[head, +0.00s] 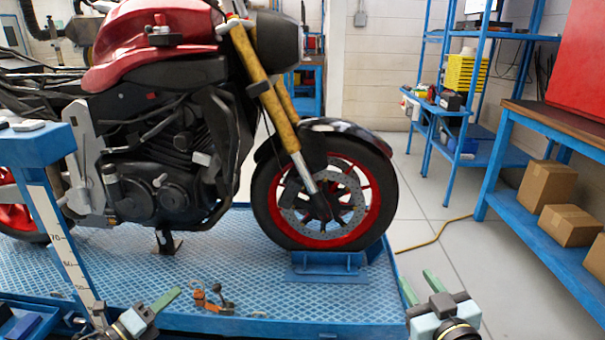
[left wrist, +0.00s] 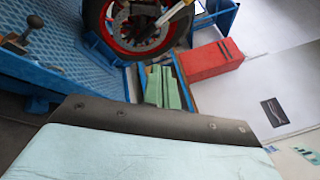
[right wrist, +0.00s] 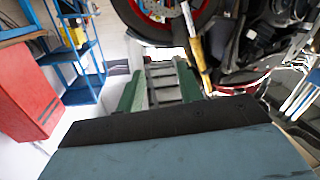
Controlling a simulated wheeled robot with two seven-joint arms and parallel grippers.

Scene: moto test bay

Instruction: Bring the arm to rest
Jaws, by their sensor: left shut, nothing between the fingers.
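My left gripper (head: 172,295) is low in the head view, in front of the blue lift platform (head: 150,272). Its green fingers lie together in the left wrist view (left wrist: 160,72), with nothing between them. My right gripper (head: 416,277) is at the lower right of the head view, just right of the platform's end. Its green fingers stand apart in the right wrist view (right wrist: 158,70), with nothing held between them. Most of both arms is out of the head view.
A red motorcycle (head: 150,45) stands on the platform, its front wheel (head: 322,232) by a blue wheel chock (head: 325,268). An orange clamp-like part (head: 207,299) lies near my left gripper. A blue bench (head: 540,230) with cardboard boxes (head: 546,187) is at right.

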